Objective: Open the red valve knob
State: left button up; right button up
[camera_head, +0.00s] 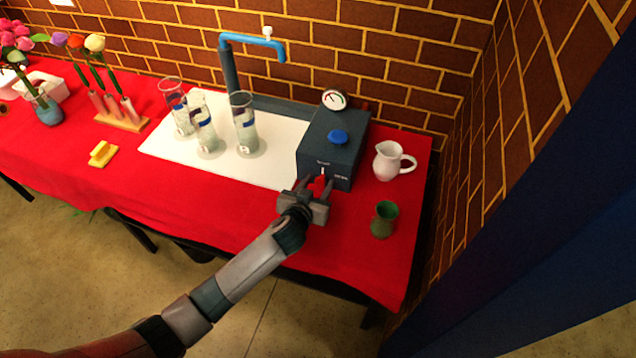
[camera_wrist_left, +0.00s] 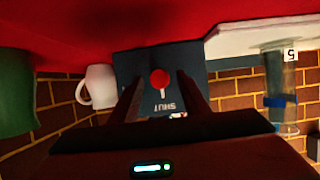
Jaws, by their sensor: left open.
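The red valve knob (camera_head: 320,185) is on the front face of a dark blue-grey box (camera_head: 318,147), partly hidden behind my left gripper. In the left wrist view, the knob (camera_wrist_left: 160,78) is a round red disc with a white mark beside it, on the side of the word "SHUT". My left gripper (camera_head: 314,188) is in front of the box, its fingers open and pointing at the face. In the wrist view, the fingers lie on either side of the knob with gaps between. I cannot tell how far the fingertips are from the face. My right gripper is not in view.
A blue cap (camera_head: 338,137) and a round gauge (camera_head: 334,100) are on the box. A white jug (camera_head: 388,161) and a green cup (camera_head: 383,220) stand right of it. Several clear cylinders (camera_head: 244,125) stand left on a white mat (camera_head: 270,170). A blue faucet (camera_head: 252,41) is behind.

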pick_arm(q)
jog(key=shift+w, duration=0.15)
jog(key=c, duration=1)
jog(key=shift+d+f+m+t+y+b, duration=0.1)
jog(key=shift+d+m+t+y+b, duration=0.05)
jog(key=shift+m+y+b, duration=0.35)
jog(key=shift+d+f+m+t+y+b, duration=0.1)
jog(key=shift+m+t+y+b, duration=0.15)
jog(key=shift+m, duration=0.35)
jog(key=shift+m+t+y+b, duration=0.4)
jog(key=shift+m+y+b, duration=0.35)
jog(key=shift+m+b, duration=0.5)
jog(key=shift+r, duration=0.1)
